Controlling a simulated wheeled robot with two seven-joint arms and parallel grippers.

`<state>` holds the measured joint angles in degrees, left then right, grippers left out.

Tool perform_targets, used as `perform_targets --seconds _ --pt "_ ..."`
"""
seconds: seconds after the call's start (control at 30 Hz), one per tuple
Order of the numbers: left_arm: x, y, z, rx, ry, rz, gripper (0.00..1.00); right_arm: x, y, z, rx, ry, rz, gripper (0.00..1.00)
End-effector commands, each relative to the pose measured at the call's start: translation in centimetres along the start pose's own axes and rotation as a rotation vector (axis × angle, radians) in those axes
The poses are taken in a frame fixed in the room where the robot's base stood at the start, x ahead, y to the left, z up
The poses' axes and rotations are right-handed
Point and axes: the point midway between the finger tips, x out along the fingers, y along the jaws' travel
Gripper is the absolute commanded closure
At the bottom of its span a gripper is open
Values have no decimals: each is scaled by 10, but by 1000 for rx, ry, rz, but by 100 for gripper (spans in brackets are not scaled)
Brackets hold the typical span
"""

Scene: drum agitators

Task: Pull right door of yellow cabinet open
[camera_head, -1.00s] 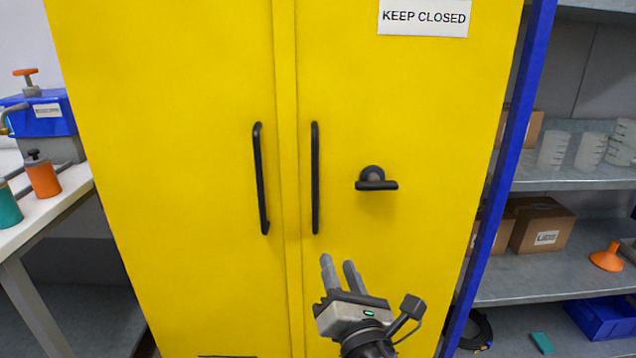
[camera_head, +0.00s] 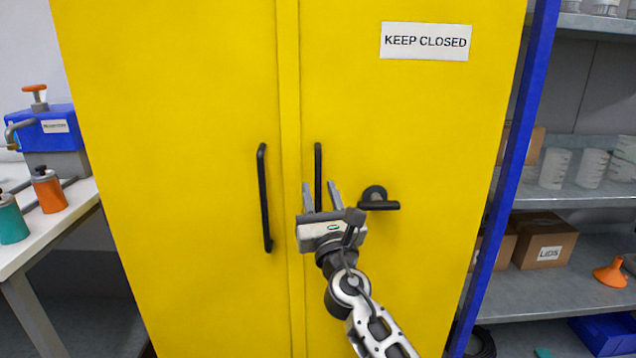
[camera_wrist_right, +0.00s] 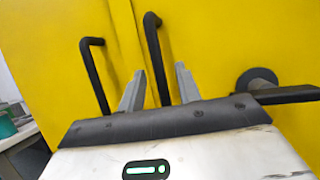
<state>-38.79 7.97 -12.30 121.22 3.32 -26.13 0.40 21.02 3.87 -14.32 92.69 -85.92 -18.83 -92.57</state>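The yellow cabinet's right door (camera_head: 430,115) is closed, with a "KEEP CLOSED" sign near its top. Its black vertical bar handle (camera_head: 318,165) is near the centre seam; its lower part is hidden behind my gripper in the head view. In the right wrist view the bar handle (camera_wrist_right: 156,60) runs down between the fingers. My right gripper (camera_head: 321,196) is open, its fingertips on either side of the handle. I cannot tell whether they touch it. A black lever latch (camera_head: 378,204) is right of the gripper. My left gripper is not in view.
The left door (camera_head: 180,130) has its own black bar handle (camera_head: 264,200), close to the left of my gripper. A blue-framed shelf (camera_head: 545,185) stands at right. A white table (camera_head: 55,225) with a blue device (camera_head: 48,127) stands at left.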

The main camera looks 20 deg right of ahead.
Motion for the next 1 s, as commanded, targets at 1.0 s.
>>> perform_targets --seconds 1.0 --pt "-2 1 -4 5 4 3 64 17 8 2 14 2 32 100"
